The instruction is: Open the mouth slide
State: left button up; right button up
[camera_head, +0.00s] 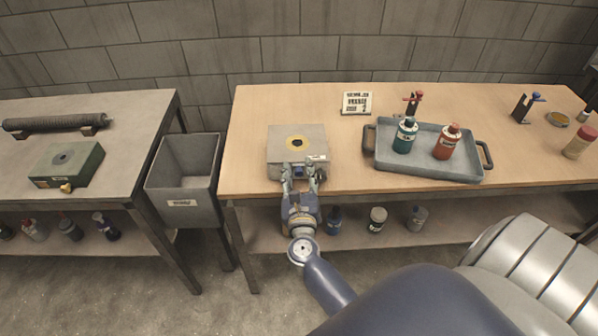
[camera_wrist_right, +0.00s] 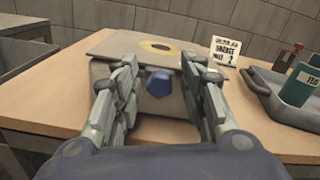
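A blue faceted knob (camera_wrist_right: 159,83) sits on the box's front. My right gripper (camera_head: 301,172) is at the box's front edge. Its fingers (camera_wrist_right: 161,92) are apart, one on each side of the knob, with gaps visible. My left gripper is not in view.
A small sign (camera_head: 357,102) stands behind the box. A grey tray (camera_head: 428,170) with a teal bottle (camera_head: 405,136) and an orange bottle (camera_head: 447,142) is to the right. A grey bin (camera_head: 185,203) stands left, then a bench with a green box (camera_head: 88,166). Table between box and tray is clear.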

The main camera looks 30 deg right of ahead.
aim_at(299, 175)
grip_shut()
jog(key=shift+b+v, duration=0.3)
jog(key=shift+v, duration=1.2)
jog(key=shift+s, duration=0.15)
jog(key=shift+o, duration=1.1)
grip_release()
jog(key=v, duration=1.2)
